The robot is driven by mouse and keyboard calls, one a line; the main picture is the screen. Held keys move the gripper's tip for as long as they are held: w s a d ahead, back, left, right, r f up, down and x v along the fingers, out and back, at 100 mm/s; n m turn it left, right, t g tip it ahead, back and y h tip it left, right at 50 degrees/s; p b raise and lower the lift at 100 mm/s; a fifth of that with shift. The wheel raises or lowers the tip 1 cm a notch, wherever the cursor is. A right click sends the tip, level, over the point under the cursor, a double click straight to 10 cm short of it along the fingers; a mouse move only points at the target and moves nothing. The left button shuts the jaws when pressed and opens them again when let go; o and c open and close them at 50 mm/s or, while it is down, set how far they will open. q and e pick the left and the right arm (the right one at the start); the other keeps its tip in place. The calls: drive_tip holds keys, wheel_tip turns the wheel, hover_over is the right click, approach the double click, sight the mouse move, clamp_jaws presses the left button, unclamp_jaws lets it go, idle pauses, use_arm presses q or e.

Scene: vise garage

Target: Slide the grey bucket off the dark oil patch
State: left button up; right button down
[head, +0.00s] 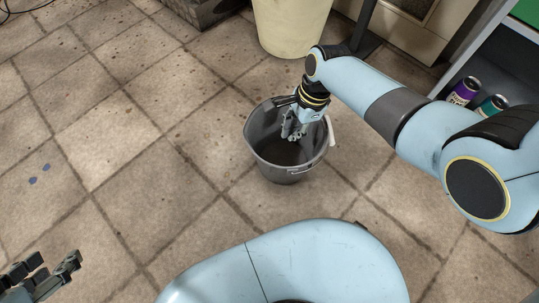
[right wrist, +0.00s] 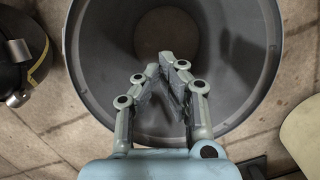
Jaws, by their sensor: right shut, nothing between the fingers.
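The grey bucket (head: 287,174) stands upright on the tiled floor in the middle of the head view. Its open mouth fills much of the right wrist view (right wrist: 245,95). My right gripper (head: 291,135) reaches down over the bucket's mouth, with its fingers inside the rim outline. In the right wrist view its fingertips (right wrist: 166,62) are together with nothing between them; I cannot tell whether they touch the wall. My left gripper (head: 52,264) is at the lower left, far from the bucket, its fingers apart and empty. I cannot make out the dark oil patch.
A cream bin (head: 288,25) stands behind the bucket. A shelf with a purple can (head: 463,91) and a teal can (head: 491,105) is at the right. A white piece (head: 331,131) hangs at the bucket's right rim. The tiled floor (head: 110,140) to the left is mostly clear.

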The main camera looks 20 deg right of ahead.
use_arm(q)
drive_tip(key=w+d+r+m+t+h+b, duration=0.25)
drive_tip(key=w+r+t+b, duration=0.55)
drive_tip(key=r+t, duration=0.5)
wheel_tip(320, 180, up, 13)
drive_tip(key=d+m+t+h, duration=0.1)
drive_tip(key=m+t+h, duration=0.1)
drive_tip(key=t+h, duration=0.2)
drive_tip(key=shift+w+d+t+b, duration=0.2)
drive_tip(key=shift+d+t+b, duration=0.15)
drive_tip(key=shift+t, duration=0.65)
use_arm(e)
drive_tip(key=a+f, duration=0.6)
drive_tip(key=f, duration=0.3)
use_arm(q)
drive_tip(key=shift+a+m, duration=0.1)
drive_tip(key=shift+m, duration=0.15)
use_arm(e)
drive_tip(key=shift+s+a, duration=0.1)
